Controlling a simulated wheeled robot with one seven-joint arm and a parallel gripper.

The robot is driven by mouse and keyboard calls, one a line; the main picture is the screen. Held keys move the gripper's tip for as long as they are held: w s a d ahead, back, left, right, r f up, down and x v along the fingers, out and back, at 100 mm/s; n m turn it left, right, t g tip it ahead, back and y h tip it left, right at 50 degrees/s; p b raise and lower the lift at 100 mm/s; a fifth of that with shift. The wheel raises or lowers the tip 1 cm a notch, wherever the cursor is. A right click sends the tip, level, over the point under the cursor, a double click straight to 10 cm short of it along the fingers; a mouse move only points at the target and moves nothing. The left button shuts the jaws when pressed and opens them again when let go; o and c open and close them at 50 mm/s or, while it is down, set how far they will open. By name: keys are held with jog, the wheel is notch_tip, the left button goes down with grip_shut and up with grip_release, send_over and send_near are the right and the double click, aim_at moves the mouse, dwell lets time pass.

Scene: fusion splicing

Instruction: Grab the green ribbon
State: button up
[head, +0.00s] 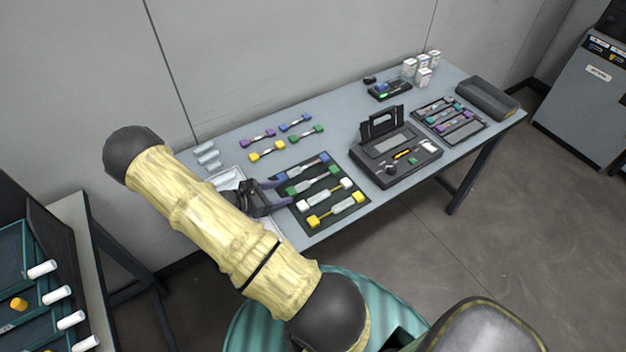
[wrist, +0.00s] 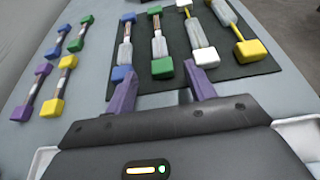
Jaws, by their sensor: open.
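A green ribbon with green end blocks lies on the dark mat between a blue one and a white one; it shows in the head view (head: 313,183) and the wrist view (wrist: 159,43). My gripper (head: 284,193) is open, with purple fingers. In the wrist view its fingertips (wrist: 160,74) stand either side of the ribbon's near green block, apparently without gripping it. The left finger overlaps the blue ribbon's near block (wrist: 122,73) in the picture; contact cannot be told. Another green-ended ribbon (head: 306,133) lies on the bare table, also seen in the wrist view (wrist: 79,34).
The dark mat (head: 335,221) also holds a white (head: 325,194) and a yellow ribbon (head: 335,209). Purple, yellow and blue ones lie loose behind. A black splicer case (head: 398,165) stands to the right, and a white tray (head: 226,179) lies by my gripper.

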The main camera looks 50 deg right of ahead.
aim_at(298, 188)
jog(key=x, duration=0.2)
jog(key=p+x, duration=0.1)
jog(key=x, duration=0.1)
jog(key=shift+s+d+r+p, duration=0.2)
jog(key=shift+r+p, duration=0.1)
jog(key=shift+r, duration=0.1)
jog(key=shift+d+f, duration=0.3)
jog(key=shift+d, duration=0.15)
jog(key=shift+c, duration=0.2)
jog(key=c, duration=1)
